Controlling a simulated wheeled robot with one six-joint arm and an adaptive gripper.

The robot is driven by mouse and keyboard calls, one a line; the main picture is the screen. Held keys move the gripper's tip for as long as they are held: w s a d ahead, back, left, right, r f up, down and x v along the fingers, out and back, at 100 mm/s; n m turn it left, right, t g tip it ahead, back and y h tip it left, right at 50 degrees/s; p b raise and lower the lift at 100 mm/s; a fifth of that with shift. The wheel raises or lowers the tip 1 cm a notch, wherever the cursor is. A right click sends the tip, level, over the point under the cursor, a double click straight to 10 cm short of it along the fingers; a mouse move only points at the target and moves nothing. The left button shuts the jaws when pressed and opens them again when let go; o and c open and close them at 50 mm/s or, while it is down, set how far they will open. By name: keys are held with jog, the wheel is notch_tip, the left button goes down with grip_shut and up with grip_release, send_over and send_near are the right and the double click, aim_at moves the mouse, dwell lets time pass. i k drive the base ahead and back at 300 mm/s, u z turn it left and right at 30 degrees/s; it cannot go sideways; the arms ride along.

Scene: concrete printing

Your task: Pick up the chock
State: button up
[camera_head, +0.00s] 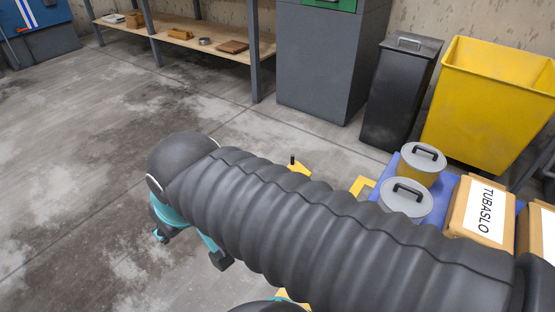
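I cannot single out the chock for certain. My thick black ribbed arm crosses the middle of the view. Dark and teal parts at its far end show at the left, low over the floor. The sleeve hides most of them, so the fingers and anything between them cannot be made out.
A grey cabinet (330,60), black bin (400,95) and yellow bin (485,105) stand behind. Lidded cans (408,195) and boxes (480,208) sit at right. Left floor is clear.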

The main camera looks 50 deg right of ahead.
aim_at(294, 165)
jog(key=i, duration=2.75)
jog(key=z, duration=3.45)
